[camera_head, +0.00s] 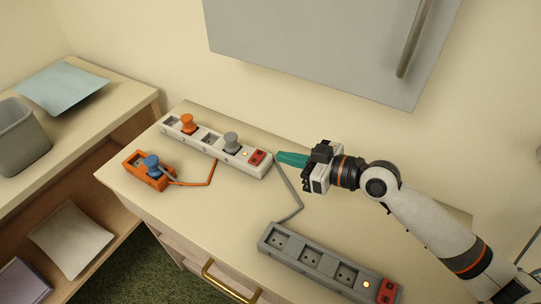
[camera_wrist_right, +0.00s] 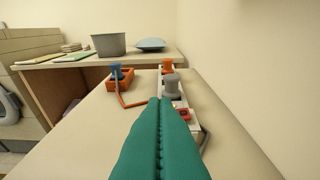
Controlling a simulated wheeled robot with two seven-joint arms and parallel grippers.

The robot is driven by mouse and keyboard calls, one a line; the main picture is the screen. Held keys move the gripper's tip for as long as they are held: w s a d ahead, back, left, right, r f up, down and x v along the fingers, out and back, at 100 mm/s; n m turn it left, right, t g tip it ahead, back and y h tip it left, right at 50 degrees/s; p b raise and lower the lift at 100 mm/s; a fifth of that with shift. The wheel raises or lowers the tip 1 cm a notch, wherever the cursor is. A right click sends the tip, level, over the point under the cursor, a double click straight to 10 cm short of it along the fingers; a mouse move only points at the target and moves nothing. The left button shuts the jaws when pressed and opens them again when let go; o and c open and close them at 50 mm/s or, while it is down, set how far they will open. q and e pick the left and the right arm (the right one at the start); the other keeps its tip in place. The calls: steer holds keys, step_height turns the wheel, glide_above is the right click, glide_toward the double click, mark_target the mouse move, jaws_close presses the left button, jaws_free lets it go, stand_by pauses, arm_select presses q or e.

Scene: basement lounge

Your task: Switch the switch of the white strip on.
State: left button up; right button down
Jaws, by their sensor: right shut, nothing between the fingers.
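The white strip (camera_head: 227,156) lies on the cabinet top near the wall, with an orange plug (camera_head: 187,122) and a grey plug (camera_head: 231,140) in it. Its red switch (camera_head: 257,157) is at the right end, and a small amber light (camera_head: 245,153) glows beside it. My right gripper (camera_head: 279,157) has teal fingers shut with nothing between them. Its tips are just right of the switch; I cannot tell whether they touch. In the right wrist view the fingers (camera_wrist_right: 160,100) cover part of the strip; the grey plug shows beyond (camera_wrist_right: 171,85). My left gripper is out of view.
An orange block (camera_head: 147,173) with a blue plug lies left of the strip. A grey strip (camera_head: 318,262) with its own red switch lies at the front right; its cable runs toward the white strip. A grey wall cabinet (camera_head: 320,45) hangs above.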

steer(key=shift+v, duration=1.35)
steer(key=shift+s+a, duration=0.1)
steer(key=shift+a, duration=0.05)
